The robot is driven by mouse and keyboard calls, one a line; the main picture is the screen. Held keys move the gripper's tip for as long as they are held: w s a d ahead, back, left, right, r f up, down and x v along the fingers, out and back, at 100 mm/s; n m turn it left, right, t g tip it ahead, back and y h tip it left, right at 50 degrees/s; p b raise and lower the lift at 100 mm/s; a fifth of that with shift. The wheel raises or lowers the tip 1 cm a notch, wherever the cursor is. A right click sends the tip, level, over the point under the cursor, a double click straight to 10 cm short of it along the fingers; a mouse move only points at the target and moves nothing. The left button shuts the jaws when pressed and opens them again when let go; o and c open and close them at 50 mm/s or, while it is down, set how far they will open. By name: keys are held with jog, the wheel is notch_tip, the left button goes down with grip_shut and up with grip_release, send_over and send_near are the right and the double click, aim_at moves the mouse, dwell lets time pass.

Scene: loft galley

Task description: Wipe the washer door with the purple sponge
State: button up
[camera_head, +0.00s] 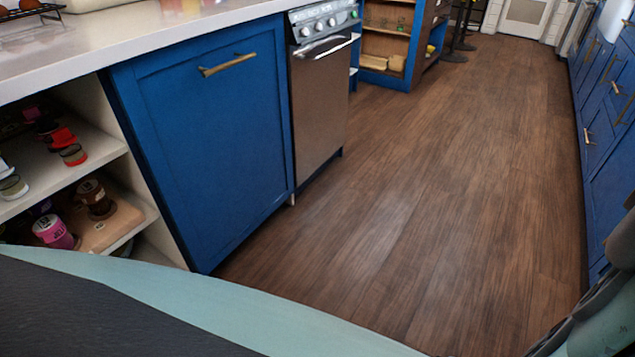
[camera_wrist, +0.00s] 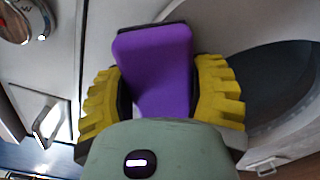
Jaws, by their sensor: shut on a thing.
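In the wrist view, the purple sponge (camera_wrist: 153,65) is held between the yellow ribbed fingers of my gripper (camera_wrist: 158,88), which is shut on it. A white front with a round dark door (camera_wrist: 272,82), which looks like the washer door, is behind and to the right of the sponge. The right finger overlaps the left part of this door in the picture. I cannot tell whether the sponge touches the surface. The head view shows neither the sponge, the fingers nor the round door.
A knob (camera_wrist: 28,18) shows at the wrist view's top left. In the head view, a blue cabinet (camera_head: 205,140), a steel appliance (camera_head: 320,110) and open shelves (camera_head: 60,170) stand on the left. Blue drawers (camera_head: 605,140) line the right. The wood floor (camera_head: 430,180) between is clear.

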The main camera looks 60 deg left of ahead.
jog(key=s, duration=0.3)
jog(key=shift+s+d+f, duration=0.2)
jog(key=shift+s+d, duration=0.1)
jog(key=shift+s, duration=0.05)
jog(key=shift+s+a, duration=0.1)
jog(key=shift+s, duration=0.2)
jog(key=shift+c, duration=0.3)
jog(key=shift+w, duration=0.1)
jog(key=shift+w+a, duration=0.2)
jog(key=shift+w, duration=0.6)
jog(key=shift+w+a, duration=0.15)
jog(key=shift+w, duration=0.75)
jog(key=shift+w+a+r+b, duration=0.1)
jog(key=shift+w+a+b, duration=0.25)
jog(key=shift+w, duration=0.4)
jog(key=shift+w+a+b, duration=0.15)
jog(key=shift+w+a, duration=0.25)
jog(key=shift+w, duration=0.3)
jog(key=w, duration=0.2)
jog(key=w+a+b, duration=0.1)
jog(key=w, duration=0.3)
jog(key=shift+w+a+r+b, duration=0.15)
jog(key=shift+a+b, duration=0.15)
jog(key=shift+a, duration=0.05)
